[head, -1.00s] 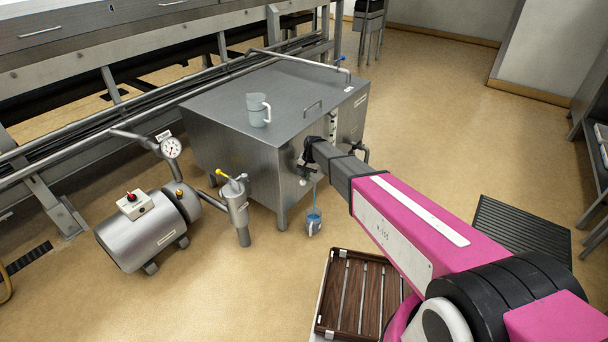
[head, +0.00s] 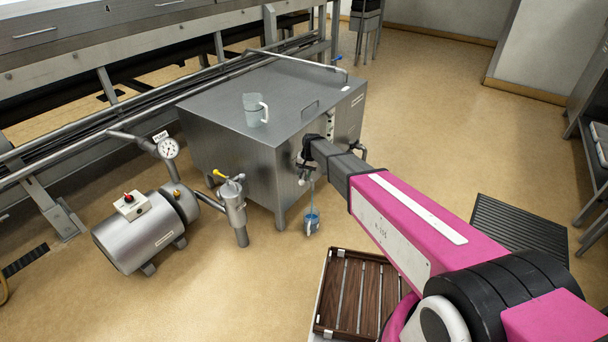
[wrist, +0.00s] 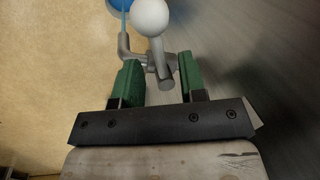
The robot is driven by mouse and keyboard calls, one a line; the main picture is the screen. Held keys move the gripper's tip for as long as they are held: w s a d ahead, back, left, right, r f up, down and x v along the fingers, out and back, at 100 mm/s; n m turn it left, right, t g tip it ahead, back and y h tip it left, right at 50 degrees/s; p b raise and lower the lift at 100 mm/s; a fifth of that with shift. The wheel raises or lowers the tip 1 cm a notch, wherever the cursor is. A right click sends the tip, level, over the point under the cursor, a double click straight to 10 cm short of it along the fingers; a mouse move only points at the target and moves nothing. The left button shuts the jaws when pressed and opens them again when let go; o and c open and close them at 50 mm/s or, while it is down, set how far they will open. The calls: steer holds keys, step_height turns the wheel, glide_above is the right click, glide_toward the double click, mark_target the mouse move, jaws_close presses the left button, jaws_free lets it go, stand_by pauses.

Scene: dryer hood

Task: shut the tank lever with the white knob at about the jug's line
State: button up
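The steel tank (head: 235,150) stands in the middle of the head view. A thin blue stream falls from its outlet into a jug (head: 311,226) on the floor, which holds blue liquid; I cannot read its line. In the wrist view the white knob (wrist: 150,16) sits on a short grey lever (wrist: 160,55), just beyond my fingertips. My gripper (wrist: 160,70) is open, its green fingers on either side of the lever's hub with gaps showing. In the head view my arm partly hides the outlet. The blue jug (wrist: 116,4) shows at the top of the wrist view.
Another clear jug (head: 254,110) stands on the tank lid. A pump (head: 140,235) and a yellow-handled filter (head: 233,200) stand to the left. A slatted wooden tray (head: 350,295) lies below my arm. A dark floor grate (head: 520,225) is at right.

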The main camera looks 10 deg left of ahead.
step_height(320, 180, up, 10)
steer(key=d, duration=0.2)
steer(key=shift+w+f, duration=0.1)
steer(key=shift+f, duration=0.1)
stand_by(0.6)
steer(key=f, duration=0.3)
steer(key=a+f, duration=0.1)
steer(key=f, duration=0.3)
steer(key=a+f, duration=0.1)
steer(key=f, duration=0.2)
steer(key=shift+a+f, duration=0.1)
steer(key=shift+f, duration=0.15)
jaws_close()
